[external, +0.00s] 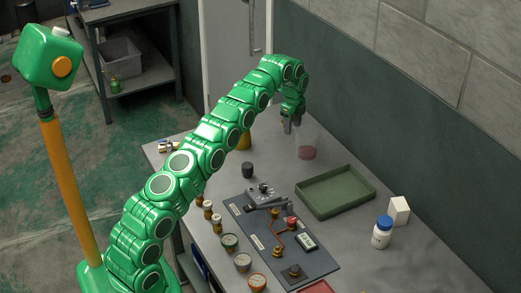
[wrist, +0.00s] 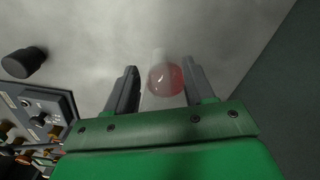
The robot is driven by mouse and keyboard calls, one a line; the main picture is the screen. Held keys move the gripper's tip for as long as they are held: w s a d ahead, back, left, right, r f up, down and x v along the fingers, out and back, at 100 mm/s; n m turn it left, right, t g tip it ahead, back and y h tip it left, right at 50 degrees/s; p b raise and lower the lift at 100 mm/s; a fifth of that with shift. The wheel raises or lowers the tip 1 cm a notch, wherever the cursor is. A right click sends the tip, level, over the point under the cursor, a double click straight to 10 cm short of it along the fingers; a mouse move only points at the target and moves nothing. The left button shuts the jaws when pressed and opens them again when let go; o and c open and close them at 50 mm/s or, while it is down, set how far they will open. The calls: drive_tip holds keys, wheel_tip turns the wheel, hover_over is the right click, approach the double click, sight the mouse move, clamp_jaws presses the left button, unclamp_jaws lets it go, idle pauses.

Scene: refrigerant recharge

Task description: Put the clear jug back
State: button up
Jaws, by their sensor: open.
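The clear jug (external: 307,144) stands upright on the grey table near its far edge, with pinkish-red liquid at its bottom. My gripper (external: 291,128) is at the jug's left side in the external view, pointing down. In the wrist view the gripper (wrist: 162,70) is open, and the jug (wrist: 166,80) shows between its two fingers, with gaps on both sides. The see-through walls make it hard to tell how far down the fingers reach beside it.
A green tray (external: 335,192) lies in front of the jug. A black knob-like cylinder (external: 247,170) and a dark panel with valves (external: 282,238) are nearer. A white bottle (external: 382,232) and white box (external: 399,211) stand at right. A wall runs behind the table.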

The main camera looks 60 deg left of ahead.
drive_tip(key=shift+r, duration=2.15)
drive_tip(key=shift+r, duration=0.1)
